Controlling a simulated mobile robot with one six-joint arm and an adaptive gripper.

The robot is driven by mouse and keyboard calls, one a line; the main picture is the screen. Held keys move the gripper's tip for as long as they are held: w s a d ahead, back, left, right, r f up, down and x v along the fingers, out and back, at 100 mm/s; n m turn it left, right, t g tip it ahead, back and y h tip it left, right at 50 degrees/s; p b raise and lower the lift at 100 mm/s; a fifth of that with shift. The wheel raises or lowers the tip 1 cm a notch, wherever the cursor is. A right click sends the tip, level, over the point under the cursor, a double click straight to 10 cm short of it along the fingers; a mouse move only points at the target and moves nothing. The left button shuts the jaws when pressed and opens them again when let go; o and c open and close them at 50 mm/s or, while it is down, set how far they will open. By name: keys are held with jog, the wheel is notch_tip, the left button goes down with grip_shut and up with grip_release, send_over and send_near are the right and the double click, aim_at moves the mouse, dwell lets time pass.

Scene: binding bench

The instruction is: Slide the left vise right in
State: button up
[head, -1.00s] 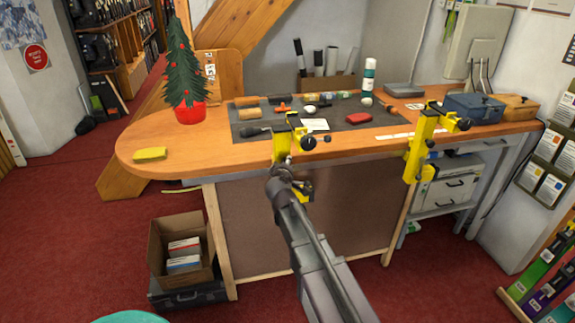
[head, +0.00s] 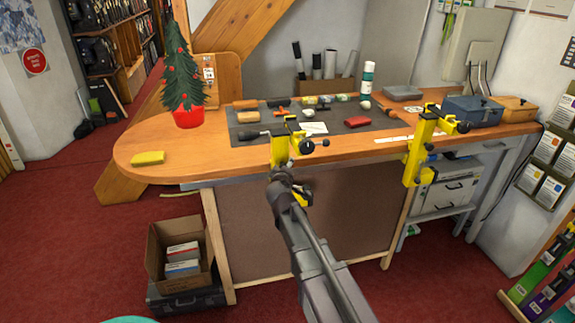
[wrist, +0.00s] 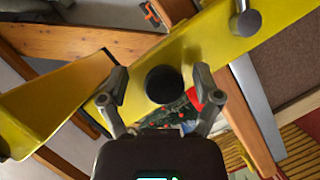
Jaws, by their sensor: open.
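The left vise (head: 279,150) is a yellow clamp with black knobs on the front edge of the wooden bench. My gripper (wrist: 162,84) is at its lower front, below the bench top. In the wrist view the yellow vise body (wrist: 190,55) crosses the picture, and a round black knob (wrist: 163,85) lies between my two open fingers. I cannot tell whether the fingers touch it. In the head view my arm hides part of the vise's lower end. A second yellow vise (head: 417,160) is clamped farther right on the edge.
A dark mat (head: 350,122) with several small tools lies behind the left vise. A yellow sponge (head: 148,158) and a small decorated tree (head: 183,75) are to the left. Blue box (head: 473,109) stands at the right. The front edge between the vises is mostly clear.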

jog(key=shift+d, duration=0.1)
jog(key=s+d+f+m+g+h, duration=0.2)
jog(key=s+d+f+m+g, duration=0.3)
jog(key=d, duration=0.3)
jog(key=s+d+f+m+g+h, duration=0.1)
jog(key=s+d+f+m+g, duration=0.2)
jog(key=s+d+f, duration=0.45)
jog(key=s+d+f+m+g+y+p, duration=0.1)
jog(key=s+d+m+g+y, duration=0.25)
jog(key=s+g, duration=0.65)
jog(key=s+r+t+p, duration=0.2)
jog(key=s+r+p, duration=0.3)
jog(key=r+p, duration=0.1)
jog(key=shift+s+r+n+p, duration=0.25)
jog(key=shift+s+n+p, duration=0.05)
jog(key=shift+n, duration=0.05)
jog(key=shift+y, duration=0.25)
jog(key=shift+c, duration=0.2)
dwell(0.6)
